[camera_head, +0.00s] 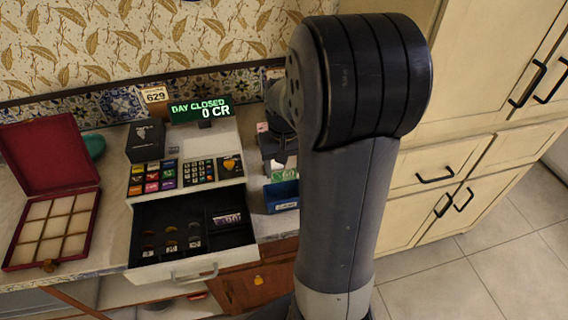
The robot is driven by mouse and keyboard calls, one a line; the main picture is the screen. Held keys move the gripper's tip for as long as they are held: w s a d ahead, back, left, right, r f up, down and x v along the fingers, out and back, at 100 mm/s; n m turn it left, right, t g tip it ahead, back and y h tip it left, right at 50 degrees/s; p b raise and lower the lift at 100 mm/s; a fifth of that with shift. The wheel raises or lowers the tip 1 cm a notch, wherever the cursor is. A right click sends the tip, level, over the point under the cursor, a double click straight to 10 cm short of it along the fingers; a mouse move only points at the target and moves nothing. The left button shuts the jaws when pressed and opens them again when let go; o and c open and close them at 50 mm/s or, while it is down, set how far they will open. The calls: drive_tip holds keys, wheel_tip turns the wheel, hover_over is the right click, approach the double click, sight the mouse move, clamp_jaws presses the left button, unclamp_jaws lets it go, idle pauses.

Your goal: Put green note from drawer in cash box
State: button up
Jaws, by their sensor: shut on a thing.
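A green note (284,174) marked 60 hangs just below my gripper (279,161), which is shut on it. The note is upright and shows directly above the back of a small open blue box (281,206) on the counter. I cannot tell whether its lower edge is inside the box. The cash register drawer (192,272) is pulled open at the left of the box. It holds several coins (171,245) and a purple note (227,218) at its right. My arm hides part of the area right of the box.
The register (186,172) has coloured keys and a display (201,108) reading DAY CLOSED 0 CR. An open red compartment case (50,228) lies at the far left. A black box (146,140) stands on the register. Cream cabinets (470,150) are at the right.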

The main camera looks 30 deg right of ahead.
drive_tip(key=shift+f+b, duration=2.4)
drive_tip(key=shift+f, duration=1.15)
drive_tip(key=o, duration=1.3)
drive_tip(key=shift+r+p, duration=3.1)
drive_tip(key=shift+r, duration=0.5)
drive_tip(key=shift+f, duration=0.2)
